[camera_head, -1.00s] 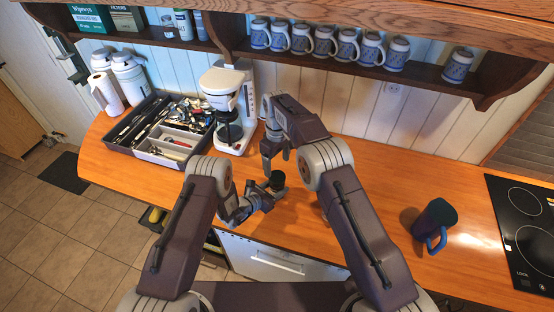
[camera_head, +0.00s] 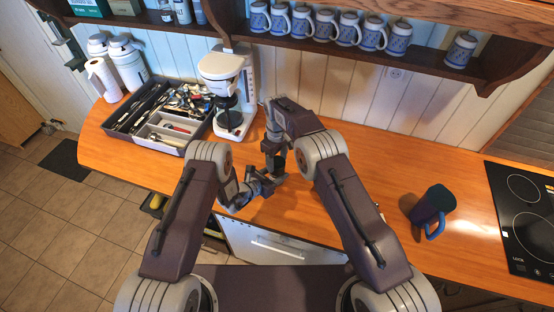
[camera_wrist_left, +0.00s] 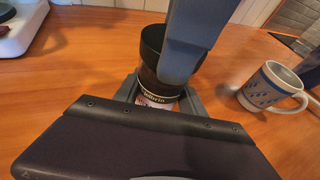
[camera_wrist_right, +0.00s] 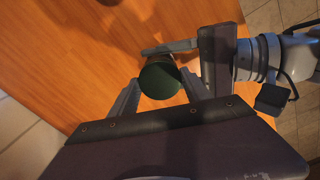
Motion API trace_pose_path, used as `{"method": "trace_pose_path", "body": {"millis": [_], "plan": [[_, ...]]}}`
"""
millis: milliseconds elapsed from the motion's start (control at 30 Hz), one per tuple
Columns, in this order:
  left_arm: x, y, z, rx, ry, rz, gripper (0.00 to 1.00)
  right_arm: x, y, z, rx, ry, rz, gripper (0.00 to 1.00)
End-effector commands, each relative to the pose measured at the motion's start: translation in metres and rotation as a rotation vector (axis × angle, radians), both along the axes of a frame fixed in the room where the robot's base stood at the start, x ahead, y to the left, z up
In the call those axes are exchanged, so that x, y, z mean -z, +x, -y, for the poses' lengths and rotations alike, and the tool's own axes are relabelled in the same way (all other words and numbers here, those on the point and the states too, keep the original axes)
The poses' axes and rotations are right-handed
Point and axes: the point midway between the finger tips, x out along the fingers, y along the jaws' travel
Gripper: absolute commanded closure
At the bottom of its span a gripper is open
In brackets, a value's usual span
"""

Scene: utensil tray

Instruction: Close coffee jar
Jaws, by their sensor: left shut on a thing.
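The coffee jar stands upright on the wooden counter; its label (camera_wrist_left: 155,101) and tall black upper part (camera_wrist_left: 155,62) show in the left wrist view. I cannot tell where the lid ends. My left gripper (camera_head: 277,179) is shut around the jar's lower part from the side. In the right wrist view the jar's round dark top (camera_wrist_right: 160,80) lies between the two spread fingers of my right gripper (camera_wrist_right: 160,88), which points down from above. One right finger also hides part of the jar in the left wrist view. My grippers mostly hide the jar in the head view.
A white coffee maker (camera_head: 224,68) and a grey utensil tray (camera_head: 109,126) stand to the left. A blue mug (camera_head: 433,207) stands right, beside the black cooktop (camera_head: 523,215). A white-and-blue mug (camera_wrist_left: 270,87) is near the jar. A shelf of mugs (camera_head: 349,29) hangs behind.

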Motion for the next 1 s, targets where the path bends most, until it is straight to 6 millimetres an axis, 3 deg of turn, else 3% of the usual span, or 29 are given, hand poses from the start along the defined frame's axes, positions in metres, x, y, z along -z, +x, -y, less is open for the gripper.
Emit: {"method": "trace_pose_path", "body": {"millis": [167,200,300,667,767,1000], "plan": [[0.0,0.0,0.0,0.0,-0.001,0.001,1.0,0.0,0.0,0.0,0.002,0.0,0.0,0.93],[0.0,0.0,0.0,0.0,-0.001,0.001,1.0,0.0,0.0,0.0,0.002,0.0,0.0,0.42],[0.0,0.0,0.0,0.0,-0.001,0.001,1.0,0.0,0.0,0.0,0.002,0.0,0.0,0.19],[0.0,0.0,0.0,0.0,-0.001,0.001,1.0,-0.005,0.0,0.0,0.002,0.001,0.001,0.19],[0.0,0.0,0.0,0.0,-0.001,0.001,1.0,-0.02,0.001,-0.001,0.002,0.002,0.004,0.19],[0.0,0.0,0.0,0.0,-0.001,0.001,1.0,-0.076,0.001,-0.001,0.002,0.003,0.005,0.19]]}}
